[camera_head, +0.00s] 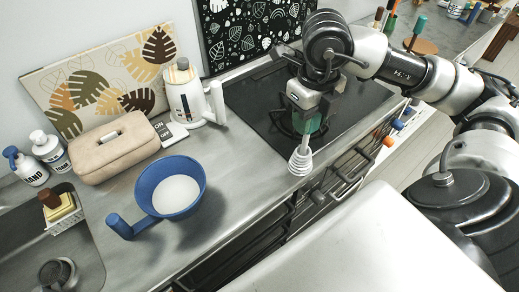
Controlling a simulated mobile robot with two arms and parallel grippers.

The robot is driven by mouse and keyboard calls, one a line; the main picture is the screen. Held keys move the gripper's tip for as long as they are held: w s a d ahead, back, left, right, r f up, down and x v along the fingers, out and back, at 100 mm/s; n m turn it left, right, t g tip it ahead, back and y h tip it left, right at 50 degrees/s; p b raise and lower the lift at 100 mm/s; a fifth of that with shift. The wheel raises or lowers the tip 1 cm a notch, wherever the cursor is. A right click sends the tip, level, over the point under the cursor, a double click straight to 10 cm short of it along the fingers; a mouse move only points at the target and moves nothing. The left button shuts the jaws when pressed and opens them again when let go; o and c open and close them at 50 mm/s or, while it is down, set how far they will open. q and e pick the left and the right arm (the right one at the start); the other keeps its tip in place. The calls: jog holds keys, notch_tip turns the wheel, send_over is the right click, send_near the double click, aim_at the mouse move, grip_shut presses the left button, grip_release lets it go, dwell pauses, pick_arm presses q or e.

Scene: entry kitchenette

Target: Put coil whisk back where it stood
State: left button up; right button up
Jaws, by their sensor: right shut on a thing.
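The coil whisk (301,157) hangs below my right gripper (306,118), with its pale coil pointing down and its green handle between the fingers. My right gripper is shut on the handle. The whisk is held near the front edge of the black cooktop (262,108), by the counter's front edge. I cannot tell how high its tip is above the counter. My left gripper is not in view.
A blue pan (142,186), white kettle (186,92), beige bag (112,150), soap bottles (30,168) and a sink (75,262) lie left. Several utensils (390,20) stand at the back right. Bare counter (232,160) lies between pan and cooktop.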

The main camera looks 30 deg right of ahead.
jog(key=shift+a, duration=0.1)
jog(key=w+a+f+p, duration=0.4)
jog(key=w+f, duration=0.7)
jog(key=shift+p, duration=0.4)
jog(key=o, duration=1.1)
